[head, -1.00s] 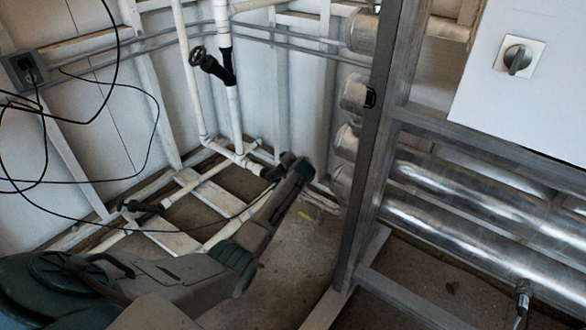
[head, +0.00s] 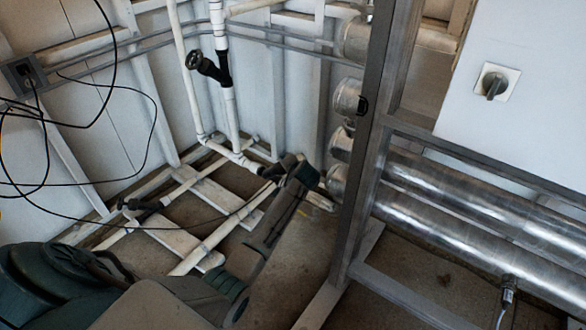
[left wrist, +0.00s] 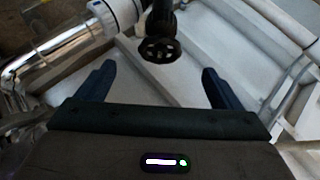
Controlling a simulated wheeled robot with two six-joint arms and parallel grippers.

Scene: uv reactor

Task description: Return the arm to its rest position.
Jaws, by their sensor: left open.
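My left arm comes in from the lower left in the head view, and its gripper (head: 303,176) is low near the wall pipes, beside the steel post. In the left wrist view the two dark blue fingers of my left gripper (left wrist: 157,84) stand wide apart with nothing between them. Beyond the fingertips is a black round fitting (left wrist: 160,48) next to a white pipe with a blue ring (left wrist: 115,14). Whether any finger touches it, I cannot tell. My right gripper is in neither view.
A grey steel post (head: 366,130) stands close right of my gripper. Big shiny cylinders (head: 480,190) and a white panel with a rotary switch (head: 496,82) are at right. A black valve (head: 207,68) sits on a white pipe. Black cables (head: 150,100) hang at left.

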